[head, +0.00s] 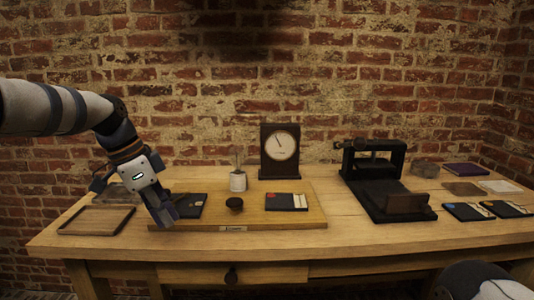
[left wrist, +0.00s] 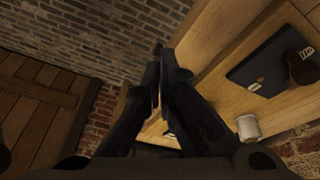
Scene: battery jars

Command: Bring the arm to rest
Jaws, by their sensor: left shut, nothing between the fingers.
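My left gripper (head: 163,210) hangs at the left end of the wooden table (head: 360,240), fingers pointing down, over the left part of a raised wooden board (head: 275,216). In the left wrist view its dark fingers (left wrist: 160,65) are together with nothing between them. It partly hides a dark flat plate (head: 190,206) on the board. Whether the fingertips touch the board I cannot tell. My left arm comes in from the upper left. My right gripper does not show.
The board also bears a white jar (head: 238,181), a dark knob-like piece (head: 235,204) and a dark card (head: 286,202). A wooden tray (head: 97,220) lies left of the gripper. A dial gauge (head: 280,151) stands behind, a black press (head: 380,180) at right. The space above the table is open.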

